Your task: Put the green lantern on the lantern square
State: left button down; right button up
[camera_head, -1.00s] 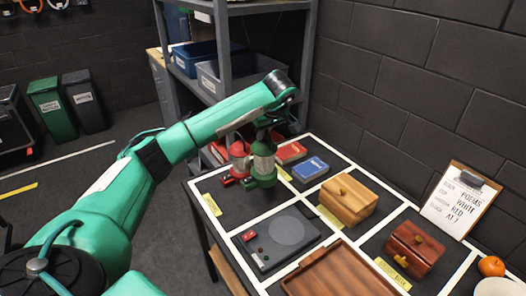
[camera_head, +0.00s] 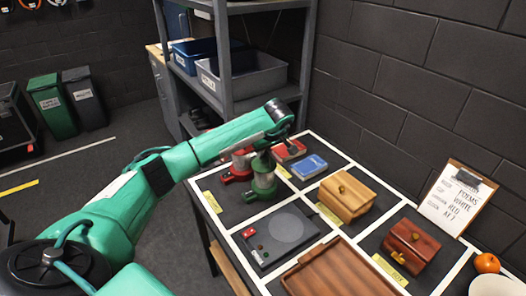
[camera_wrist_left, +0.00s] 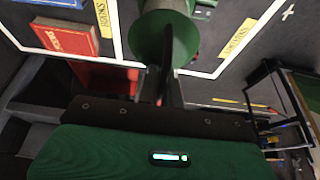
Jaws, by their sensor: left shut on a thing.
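The green lantern (camera_head: 264,178) is upright in my left gripper (camera_head: 268,150), which is shut on its top. It is over the dark table section at the back left, just right of the red lantern (camera_head: 239,164). I cannot tell whether its base touches the table. In the left wrist view the green lantern (camera_wrist_left: 165,40) fills the space before the fingers (camera_wrist_left: 170,92). A yellow label reading LANTERNS (camera_wrist_left: 238,36) marks the lantern square in that view. That label (camera_head: 211,202) also shows at the table's left edge. My right gripper is out of view.
A red book (camera_head: 289,150) and a blue book (camera_head: 309,167) lie behind the lantern. A wooden box (camera_head: 346,198), a flat dark device (camera_head: 280,236), a brown tray (camera_head: 340,272) and a reddish box (camera_head: 411,247) take other sections. A clipboard (camera_head: 455,200) leans at the wall.

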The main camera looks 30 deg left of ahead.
pick_arm(q)
jog(key=c, duration=1.6)
grip_release()
jog(key=shift+r, duration=0.15)
jog(key=shift+d+r, duration=0.15)
jog(key=shift+r, duration=0.2)
jog(key=b+v, duration=0.2)
jog(key=v, duration=0.9)
jog(key=shift+r, duration=0.1)
